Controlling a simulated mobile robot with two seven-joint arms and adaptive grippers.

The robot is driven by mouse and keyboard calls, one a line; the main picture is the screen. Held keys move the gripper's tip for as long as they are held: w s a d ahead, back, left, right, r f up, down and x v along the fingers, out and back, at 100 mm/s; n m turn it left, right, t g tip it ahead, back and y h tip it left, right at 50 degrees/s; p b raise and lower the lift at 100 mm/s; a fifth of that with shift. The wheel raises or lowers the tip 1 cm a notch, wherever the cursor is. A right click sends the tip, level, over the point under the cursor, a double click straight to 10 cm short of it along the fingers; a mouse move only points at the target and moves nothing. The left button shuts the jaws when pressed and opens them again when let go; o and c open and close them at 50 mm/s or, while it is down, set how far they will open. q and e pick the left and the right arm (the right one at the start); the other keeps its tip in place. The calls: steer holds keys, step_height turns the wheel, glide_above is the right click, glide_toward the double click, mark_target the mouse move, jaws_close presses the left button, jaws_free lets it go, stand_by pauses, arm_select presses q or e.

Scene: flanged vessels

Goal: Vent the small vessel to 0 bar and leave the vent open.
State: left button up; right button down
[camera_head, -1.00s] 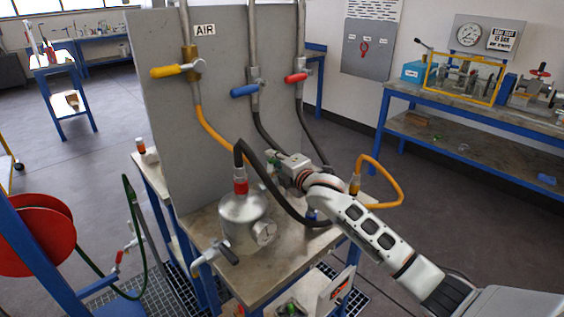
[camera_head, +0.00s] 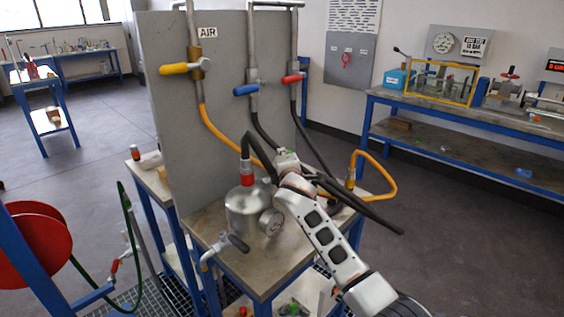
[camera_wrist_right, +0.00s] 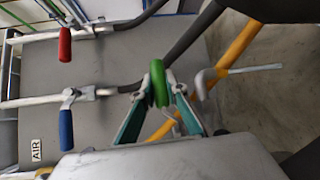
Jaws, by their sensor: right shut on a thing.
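The small vessel (camera_head: 243,212) is a silver pot on the bench in the head view, with a round gauge (camera_head: 271,222) on its right side. The gauge reading is too small to tell. A red coupling (camera_head: 246,174) with a black hose stands on its lid. My right gripper (camera_head: 284,158) is just behind and right of the coupling. In the right wrist view, my right gripper (camera_wrist_right: 160,97) is shut on a green handle (camera_wrist_right: 159,84). What the handle joins is hidden by the fingers, so its valve position cannot be told. My left gripper is not in view.
A panel (camera_head: 222,100) behind the bench carries valves with yellow (camera_head: 174,69), blue (camera_head: 246,89) and red (camera_head: 292,78) handles. A dark-handled tap (camera_head: 238,243) projects at the bench front. An orange hose (camera_head: 378,163) loops at right. Black hoses crowd my right wrist.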

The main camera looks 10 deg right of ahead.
steer(key=shift+s+d+f+m+h+b, duration=0.1)
steer(key=shift+s+d+m+h+b, duration=0.1)
steer(key=shift+m+h, duration=0.25)
steer(key=shift+s+d+m+h+b, duration=0.15)
steer(key=shift+m+h, duration=0.1)
steer(key=shift+h, duration=0.3)
steer(key=c, duration=2)
jaws_free()
steer(key=shift+s+a, duration=0.1)
steer(key=shift+s, duration=0.25)
steer(key=shift+r+v, duration=0.2)
steer(key=shift+v, duration=3.2)
